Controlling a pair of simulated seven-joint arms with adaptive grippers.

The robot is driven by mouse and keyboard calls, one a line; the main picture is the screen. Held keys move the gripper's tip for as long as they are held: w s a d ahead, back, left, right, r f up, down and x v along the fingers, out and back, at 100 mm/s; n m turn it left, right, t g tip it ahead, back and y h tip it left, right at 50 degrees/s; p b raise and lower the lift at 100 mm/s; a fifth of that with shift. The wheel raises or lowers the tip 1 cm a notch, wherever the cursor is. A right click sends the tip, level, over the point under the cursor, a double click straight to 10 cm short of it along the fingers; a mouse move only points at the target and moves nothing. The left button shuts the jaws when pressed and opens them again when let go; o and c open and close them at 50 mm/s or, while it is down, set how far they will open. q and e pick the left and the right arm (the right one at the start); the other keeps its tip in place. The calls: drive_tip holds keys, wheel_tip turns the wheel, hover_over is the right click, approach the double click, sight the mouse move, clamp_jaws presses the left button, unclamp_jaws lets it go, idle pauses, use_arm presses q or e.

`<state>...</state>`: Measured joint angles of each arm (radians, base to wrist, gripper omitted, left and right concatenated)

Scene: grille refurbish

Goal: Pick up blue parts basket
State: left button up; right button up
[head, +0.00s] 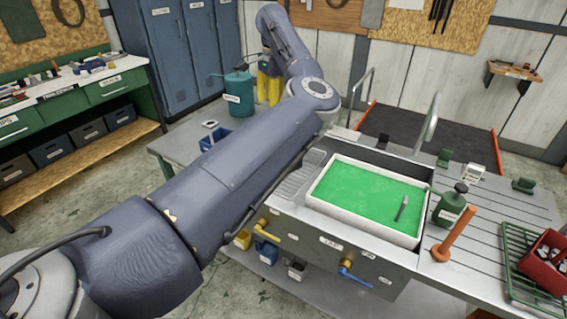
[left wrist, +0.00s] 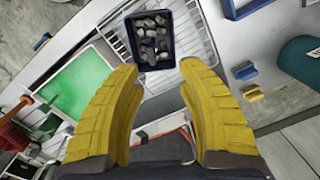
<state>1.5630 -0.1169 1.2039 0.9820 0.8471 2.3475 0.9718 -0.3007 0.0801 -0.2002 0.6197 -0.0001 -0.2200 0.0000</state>
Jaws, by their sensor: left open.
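The blue parts basket (left wrist: 156,66) shows in the left wrist view at top centre, a dark blue open box holding several grey parts. It lies over a pale ribbed or wire surface next to the green-filled basin. My left gripper (left wrist: 160,72) is open, with a yellow finger on each side of the picture and the basket seen beyond the gap between the tips. I see no grip on it. In the head view my left gripper (head: 269,92) hangs above the back of the bench. I cannot make out the basket there; my arm covers part of the bench. My right gripper is not in view.
A white basin (head: 318,196) with green liquid and a tool is set in the bench. A teal canister (head: 238,94) and a blue tray (head: 207,143) stand at the bench's left. A tap (head: 429,122), a green bottle (head: 449,207) and a red container (head: 541,262) stand right.

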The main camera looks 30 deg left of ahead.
use_arm(q)
drive_tip(key=shift+h, duration=0.3)
drive_tip(key=f, duration=0.5)
drive_tip(key=d+f, duration=0.1)
drive_tip(key=f, duration=0.5)
drive_tip(key=d+f, duration=0.1)
drive_tip(key=f, duration=0.4)
drive_tip(key=shift+w+f, duration=0.3)
drive_tip(key=shift+w, duration=0.1)
drive_tip(key=shift+o, duration=0.3)
clamp_jaws()
